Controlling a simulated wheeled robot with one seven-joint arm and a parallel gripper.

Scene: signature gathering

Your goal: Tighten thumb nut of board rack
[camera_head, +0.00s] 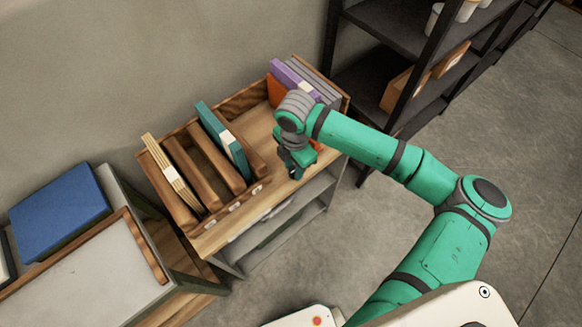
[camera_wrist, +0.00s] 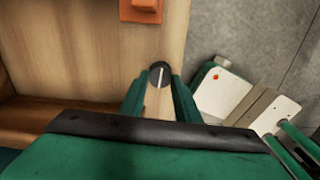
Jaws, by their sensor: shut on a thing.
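The thumb nut (camera_wrist: 159,72) shows in the wrist view as a round black knob with a white line across its face, set at a wooden surface. My gripper (camera_wrist: 160,88) has its two green fingers on either side of the nut and is shut on it. In the head view my gripper (camera_head: 297,165) reaches down at the front right of the wooden unit, and the nut is hidden there. The wooden board rack (camera_head: 187,172) stands on the unit's left part, with upright dividers and several boards in its slots.
An orange block (camera_wrist: 142,10) lies just beyond the nut. Purple and grey binders (camera_head: 292,75) stand behind my gripper. A dark shelf (camera_head: 385,75) is at the back right. A grey-topped table with a blue box (camera_head: 60,212) is at left. Open floor (camera_head: 450,150) lies to the right.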

